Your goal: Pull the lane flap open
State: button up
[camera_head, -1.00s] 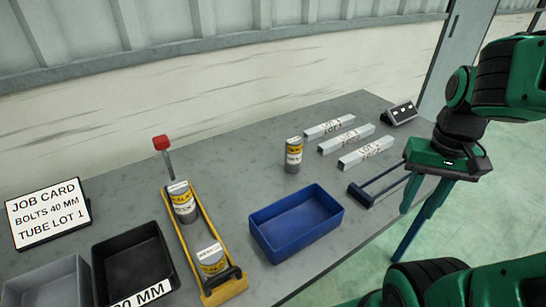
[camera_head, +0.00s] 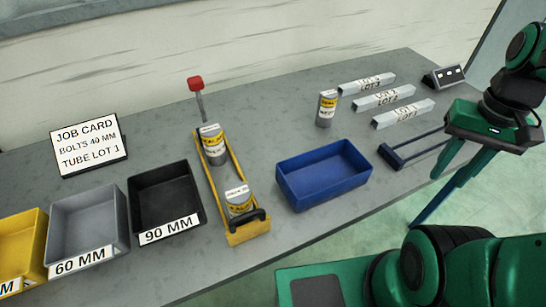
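A narrow yellow lane (camera_head: 227,168) lies on the grey bench. Two grey cans with yellow labels stand in it, a far can (camera_head: 212,146) and a near can (camera_head: 239,201). At its near end is a yellow flap (camera_head: 249,233) with a black handle (camera_head: 251,219); it looks upright and closed. A lever with a red knob (camera_head: 195,84) rises at the lane's far end. My gripper (camera_head: 427,199) is at the right, beyond the bench's front edge and far from the flap.
A blue bin (camera_head: 320,182) stands right of the lane, a black 90 MM bin (camera_head: 165,198) left of it. Further right are a loose can (camera_head: 327,108), several lot-marked channels (camera_head: 384,97) and a dark blue pusher-like frame (camera_head: 398,157).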

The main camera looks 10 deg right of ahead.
aim_at(235, 237)
jog(key=u, duration=0.55)
jog(key=k, duration=1.3)
jog(key=z, duration=0.45)
jog(key=i, duration=1)
jog(key=u, duration=0.05)
